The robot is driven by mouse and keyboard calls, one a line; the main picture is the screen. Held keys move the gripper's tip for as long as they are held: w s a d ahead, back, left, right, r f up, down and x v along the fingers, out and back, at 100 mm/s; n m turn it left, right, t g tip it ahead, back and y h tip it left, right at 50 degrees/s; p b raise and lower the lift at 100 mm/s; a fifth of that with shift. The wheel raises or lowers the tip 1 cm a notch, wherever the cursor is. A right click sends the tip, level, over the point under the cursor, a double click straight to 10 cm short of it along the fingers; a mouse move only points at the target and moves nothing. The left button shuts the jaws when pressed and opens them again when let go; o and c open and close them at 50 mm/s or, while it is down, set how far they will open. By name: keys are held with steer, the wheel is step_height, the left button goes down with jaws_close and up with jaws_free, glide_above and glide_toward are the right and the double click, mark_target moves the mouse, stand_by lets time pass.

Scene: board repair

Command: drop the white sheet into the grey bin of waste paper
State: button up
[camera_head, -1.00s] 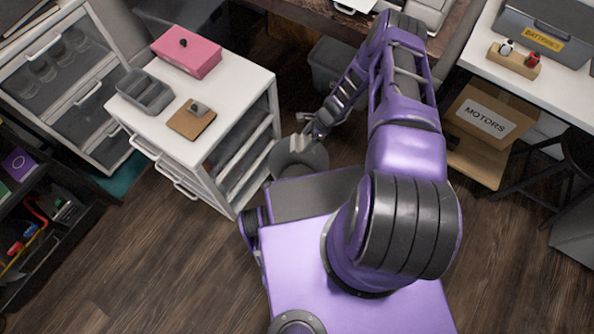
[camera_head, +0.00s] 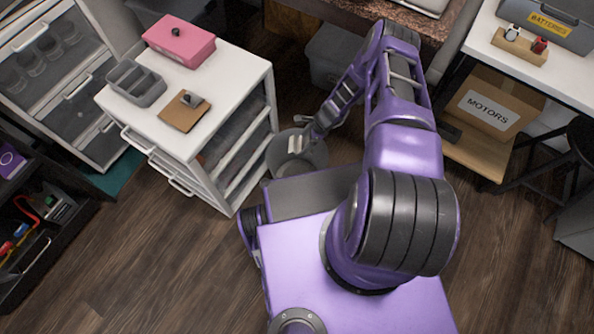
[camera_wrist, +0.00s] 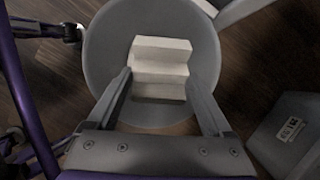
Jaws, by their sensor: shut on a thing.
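The white sheet (camera_wrist: 160,68), creased into steps, is between the fingers of my gripper (camera_wrist: 160,80) in the wrist view. My gripper is shut on it. The round grey bin (camera_wrist: 105,45) lies below the sheet, and its rim surrounds the sheet in the wrist view. In the head view the sheet (camera_head: 295,144) shows as a small pale piece over the opening of the grey bin (camera_head: 312,162), with my gripper (camera_head: 303,141) beside it. The inside of the bin is partly hidden, and I cannot tell how high the sheet is above it.
A white drawer cabinet (camera_head: 225,75) stands left of the bin, carrying a pink box (camera_head: 180,42), a grey tray (camera_head: 136,84) and a brown board (camera_head: 184,112). A square grey container (camera_head: 330,58) stands behind. A MOTORS box (camera_head: 490,105) is on the right. Wooden floor is clear in front.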

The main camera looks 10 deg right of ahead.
steer(key=o, duration=1.1)
steer(key=shift+c, duration=0.2)
steer(key=p+v, duration=0.3)
steer(key=v, duration=1.4)
steer(key=shift+d+r, duration=0.15)
